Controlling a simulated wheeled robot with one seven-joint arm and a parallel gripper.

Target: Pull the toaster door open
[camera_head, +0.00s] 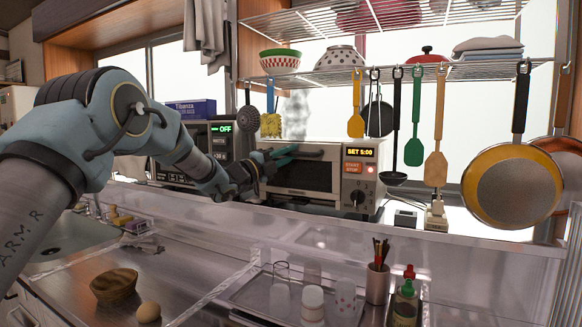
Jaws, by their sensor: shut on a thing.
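The toaster (357,177) is a silver box on the shelf at the back middle, with a lit panel reading "SET 5:00" on its right side. Its door (305,177) has a dark window and looks closed or nearly so. My arm reaches in from the left. My gripper (272,160) is at the upper left of the door, shut on the toaster door handle. The gripper covers the held part of the handle.
A second appliance with a green "OFF" display (222,128) stands left of the toaster. A ladle (396,178), spatulas and pans (515,188) hang from the wire rack to the right. Below are a tray (245,290) with glasses, a wooden bowl (114,286) and an egg (148,312).

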